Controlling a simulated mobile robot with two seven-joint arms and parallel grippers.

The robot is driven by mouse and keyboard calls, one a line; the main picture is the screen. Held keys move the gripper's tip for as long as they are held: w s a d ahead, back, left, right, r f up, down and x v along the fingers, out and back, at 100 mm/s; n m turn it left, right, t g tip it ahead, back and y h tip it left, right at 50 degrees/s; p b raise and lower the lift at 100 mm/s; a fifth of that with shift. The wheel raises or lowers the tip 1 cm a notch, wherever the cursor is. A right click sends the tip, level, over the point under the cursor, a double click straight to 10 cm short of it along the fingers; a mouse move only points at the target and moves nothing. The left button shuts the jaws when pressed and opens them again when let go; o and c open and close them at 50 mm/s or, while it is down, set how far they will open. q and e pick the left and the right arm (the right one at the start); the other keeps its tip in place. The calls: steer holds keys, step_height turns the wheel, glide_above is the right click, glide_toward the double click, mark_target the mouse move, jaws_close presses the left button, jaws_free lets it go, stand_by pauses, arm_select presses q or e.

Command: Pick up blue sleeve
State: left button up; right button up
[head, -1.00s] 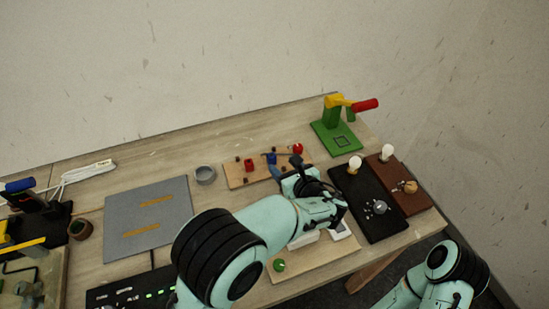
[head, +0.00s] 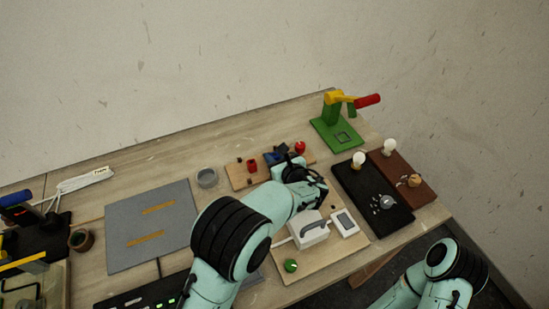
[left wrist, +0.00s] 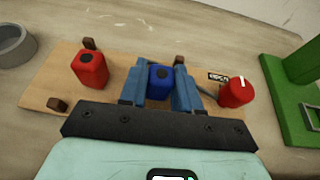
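The blue sleeve (left wrist: 160,82), a small block with a dark hole in its top, stands on a wooden board (left wrist: 45,90). In the left wrist view, my left gripper (left wrist: 160,78) has its two blue fingers on either side of the sleeve, very close to it. I cannot tell whether they press on it. In the head view, my left gripper (head: 276,157) is over the board's right part and largely hides the sleeve. My right arm is at the lower right; its gripper is out of the picture.
A red sleeve (left wrist: 90,70) stands left on the same board, and a red knob (left wrist: 237,92) at its right. A grey ring (head: 206,177) lies to the left. A green press (head: 335,133) stands behind right. Black and brown boards with bulbs (head: 358,160) lie at the right.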

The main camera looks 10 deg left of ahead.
mark_target(276, 156)
arm_select(q)
steer(key=shift+c, duration=1.4)
step_height(276, 156, up, 10)
steer(key=shift+f+p, duration=0.1)
steer(key=shift+p, duration=0.5)
